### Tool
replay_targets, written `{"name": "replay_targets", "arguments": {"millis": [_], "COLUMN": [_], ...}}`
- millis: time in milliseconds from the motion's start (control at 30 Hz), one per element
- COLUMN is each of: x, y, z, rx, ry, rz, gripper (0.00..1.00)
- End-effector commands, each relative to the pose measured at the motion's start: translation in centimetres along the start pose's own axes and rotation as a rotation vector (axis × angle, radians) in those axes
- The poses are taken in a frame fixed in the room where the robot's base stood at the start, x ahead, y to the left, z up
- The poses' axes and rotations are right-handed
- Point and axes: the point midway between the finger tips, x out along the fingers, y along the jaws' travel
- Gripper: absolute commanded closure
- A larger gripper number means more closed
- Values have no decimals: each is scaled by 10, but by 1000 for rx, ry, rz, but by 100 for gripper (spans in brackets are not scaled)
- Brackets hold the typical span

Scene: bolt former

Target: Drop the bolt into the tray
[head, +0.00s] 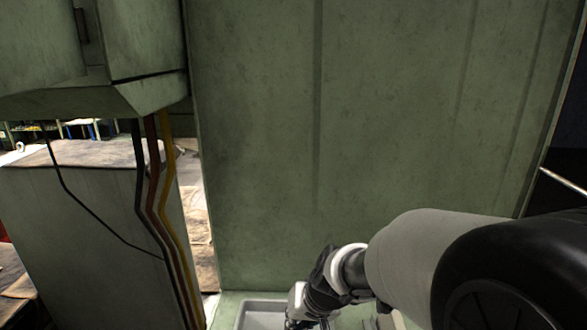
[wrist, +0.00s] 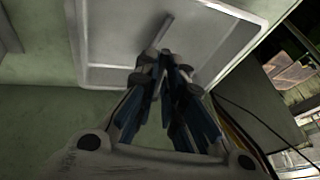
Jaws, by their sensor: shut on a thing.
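The tray is a shallow light-grey pan with a raised rim. In the wrist view the tray (wrist: 110,42) fills the upper middle, and in the head view a corner of the tray (head: 262,305) shows at the bottom edge. My gripper (wrist: 165,62) has its blue fingers close together at the tips. They are shut on the bolt (wrist: 159,36), a thin grey shank that sticks out past the fingertips, over the tray in the wrist view. The bolt's other end is hidden between the fingers. In the head view my gripper is at the bottom, beside the tray, its tips cut off.
A large green machine panel (head: 390,120) stands upright right behind the tray. Dark, red and yellow cables (head: 165,190) run down at the left, beside a grey cabinet (head: 90,235). A green box (head: 110,50) overhangs at upper left.

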Motion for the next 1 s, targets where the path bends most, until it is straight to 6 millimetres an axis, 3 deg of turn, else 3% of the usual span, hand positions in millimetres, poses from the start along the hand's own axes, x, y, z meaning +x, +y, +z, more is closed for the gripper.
{"name": "replay_targets", "arguments": {"millis": [33,200,500,533,800,1000], "x": [10,22,22,22,22,22], "y": [3,6,6,6,6,6], "z": [4,9,9,9,9,9], "rx": [0,2,1,1,1,0], "ry": [-1,0,1,1,1,0], "rz": [0,0,0,0,0,0], "gripper": [100,100,100,89,71,67]}}
